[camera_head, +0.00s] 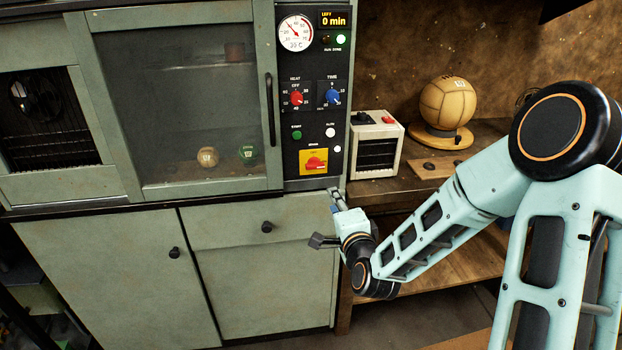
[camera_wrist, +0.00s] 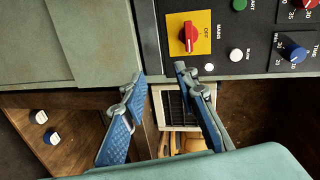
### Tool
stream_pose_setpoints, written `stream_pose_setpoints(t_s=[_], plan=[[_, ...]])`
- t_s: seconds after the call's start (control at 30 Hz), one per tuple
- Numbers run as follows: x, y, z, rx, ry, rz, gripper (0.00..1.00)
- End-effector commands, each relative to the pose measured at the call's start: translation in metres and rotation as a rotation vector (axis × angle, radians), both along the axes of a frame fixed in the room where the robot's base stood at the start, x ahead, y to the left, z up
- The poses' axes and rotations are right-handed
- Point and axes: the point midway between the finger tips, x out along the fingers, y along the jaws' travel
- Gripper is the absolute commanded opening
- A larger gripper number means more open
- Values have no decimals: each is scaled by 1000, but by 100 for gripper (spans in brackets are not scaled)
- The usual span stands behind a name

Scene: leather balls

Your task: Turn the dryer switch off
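The dryer (camera_head: 105,110) is a grey-green cabinet with a black control panel in the head view. Low on the panel, a red rotary knob (camera_head: 315,162) labelled MAINS sits on a yellow plate. The knob's grip lies roughly sideways, and an OFF mark is readable on the plate in the wrist view, where the knob (camera_wrist: 189,36) is near the top. My gripper (camera_head: 325,218) is below and slightly right of the knob, apart from it. In the wrist view its two blue-padded fingers (camera_wrist: 159,78) are spread with nothing between them.
Above the knob are a green START button (camera_head: 296,135), a white button (camera_head: 330,132), red HEAT and blue TIME dials, and a display reading 0 min. A small white box (camera_head: 375,145) and a leather ball (camera_head: 447,102) on a stand are right of the panel. A lower ledge edge runs beneath the dryer.

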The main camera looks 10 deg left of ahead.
Motion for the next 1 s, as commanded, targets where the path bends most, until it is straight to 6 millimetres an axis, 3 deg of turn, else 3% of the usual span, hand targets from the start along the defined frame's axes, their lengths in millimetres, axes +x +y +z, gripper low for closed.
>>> stream_pose_setpoints(t_s=[0.1,0.37,0.8,1.0], plan=[[-8,14,14,104,-73,-12,28],[-8,22,33,178,-131,-24,28],[61,41,33,175,-130,-24,28],[82,48,32,174,-129,-23,28]])
